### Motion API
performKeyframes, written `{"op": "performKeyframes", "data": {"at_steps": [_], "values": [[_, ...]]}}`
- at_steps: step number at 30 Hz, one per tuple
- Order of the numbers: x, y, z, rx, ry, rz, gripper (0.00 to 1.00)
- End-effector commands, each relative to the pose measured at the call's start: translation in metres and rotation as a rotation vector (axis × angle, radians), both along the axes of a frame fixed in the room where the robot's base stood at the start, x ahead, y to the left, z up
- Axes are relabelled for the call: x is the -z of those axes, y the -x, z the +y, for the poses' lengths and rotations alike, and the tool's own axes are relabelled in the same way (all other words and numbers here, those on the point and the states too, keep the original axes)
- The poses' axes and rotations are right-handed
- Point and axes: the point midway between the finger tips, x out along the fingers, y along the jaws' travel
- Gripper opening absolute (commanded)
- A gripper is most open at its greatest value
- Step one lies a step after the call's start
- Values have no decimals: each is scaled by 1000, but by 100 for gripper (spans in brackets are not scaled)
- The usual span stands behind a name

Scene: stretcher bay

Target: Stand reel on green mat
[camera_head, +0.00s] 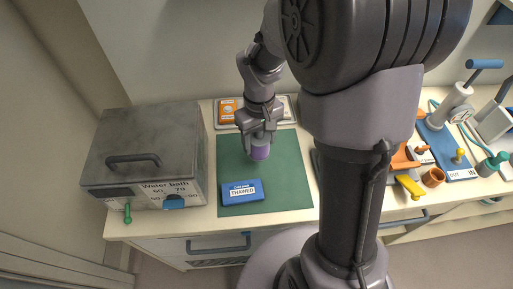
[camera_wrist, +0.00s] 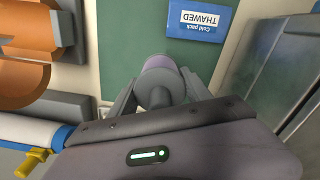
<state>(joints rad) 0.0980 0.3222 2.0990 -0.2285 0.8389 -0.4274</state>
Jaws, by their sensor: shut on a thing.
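A purple reel (camera_head: 260,151) with a grey end is between the fingers of my gripper (camera_head: 259,137), over the green mat (camera_head: 288,178). In the wrist view the reel (camera_wrist: 160,75) sits between both fingertips, its grey end facing the camera. My gripper (camera_wrist: 158,98) is shut on it. The green mat (camera_wrist: 118,40) lies under and around it. The reel looks about upright. I cannot tell whether its lower end touches the mat.
A blue cold pack (camera_head: 241,191) marked THAWED lies on the mat's front left part. A grey water bath (camera_head: 146,160) stands left of the mat. A tray (camera_head: 228,111) with an orange item is behind. Tools and an orange cup (camera_head: 432,177) stand to the right.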

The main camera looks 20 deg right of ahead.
Motion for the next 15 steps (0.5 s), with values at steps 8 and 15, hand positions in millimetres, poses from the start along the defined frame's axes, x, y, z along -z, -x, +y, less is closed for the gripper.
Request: {"op": "performKeyframes", "data": {"at_steps": [8, 15], "values": [[-26, 40, -64, -210, -2, -4, 8], [24, 44, -65, -231, -5, 0, 8]]}}
